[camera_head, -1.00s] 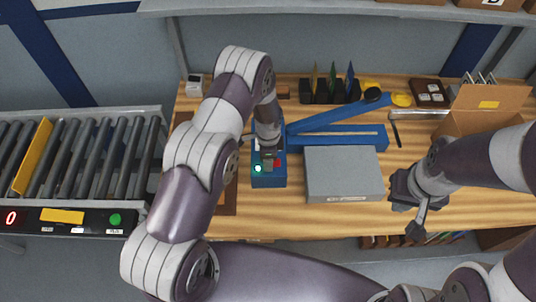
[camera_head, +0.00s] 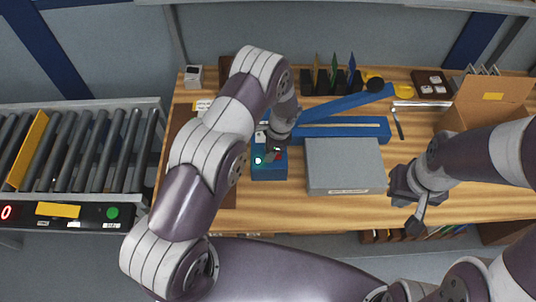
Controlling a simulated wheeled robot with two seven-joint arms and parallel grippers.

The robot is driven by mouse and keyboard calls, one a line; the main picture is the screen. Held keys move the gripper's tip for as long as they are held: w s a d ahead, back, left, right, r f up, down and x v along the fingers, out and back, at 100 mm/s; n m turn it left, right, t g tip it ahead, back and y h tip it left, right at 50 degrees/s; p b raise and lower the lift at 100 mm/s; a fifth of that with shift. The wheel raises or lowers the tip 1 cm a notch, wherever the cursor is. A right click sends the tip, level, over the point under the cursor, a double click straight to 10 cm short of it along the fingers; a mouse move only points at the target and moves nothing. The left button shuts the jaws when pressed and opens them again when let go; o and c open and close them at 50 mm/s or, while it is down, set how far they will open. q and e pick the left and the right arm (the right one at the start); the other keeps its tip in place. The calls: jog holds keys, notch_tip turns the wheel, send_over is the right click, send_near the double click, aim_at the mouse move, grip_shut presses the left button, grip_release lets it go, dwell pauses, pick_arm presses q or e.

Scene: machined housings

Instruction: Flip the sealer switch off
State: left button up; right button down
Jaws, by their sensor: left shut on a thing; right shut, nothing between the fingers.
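The blue impulse sealer (camera_head: 340,129) lies on the wooden bench with its blue sealing arm (camera_head: 345,104) raised at an angle. Its blue control box (camera_head: 268,172) is at the left end, with a lit green lamp (camera_head: 258,161) and a red part (camera_head: 279,155) on top. My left gripper (camera_head: 270,157) reaches down onto the top of the box, between the lamp and the red part. It is shut on the sealer switch, which the fingers largely hide. My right gripper (camera_head: 403,197) is shut and empty, right of the grey box.
A closed grey box (camera_head: 344,165) stands right of the control box. Black holders with upright cards (camera_head: 331,82), a tape roll (camera_head: 375,84) and an open cardboard box (camera_head: 491,100) are along the back and right. A roller conveyor (camera_head: 85,150) is at the left.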

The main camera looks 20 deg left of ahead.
pick_arm(q)
jog(key=shift+d+f+y+b, duration=0.4)
jog(key=shift+y+b, duration=0.5)
jog(key=shift+b, duration=0.35)
jog(key=shift+w+r+g+y, duration=0.1)
jog(key=shift+r+g+y, duration=0.2)
jog(key=shift+r+y, duration=0.15)
pick_arm(e)
notch_tip(320, 180, down, 5)
jog(key=shift+s+r, duration=0.1)
jog(key=shift+s, duration=0.05)
pick_arm(q)
jog(key=o, duration=1.1)
jog(key=shift+c, duration=0.2)
pick_arm(e)
jog(key=shift+d, duration=0.15)
pick_arm(q)
jog(key=shift+d+r, duration=0.1)
jog(key=shift+r, duration=0.05)
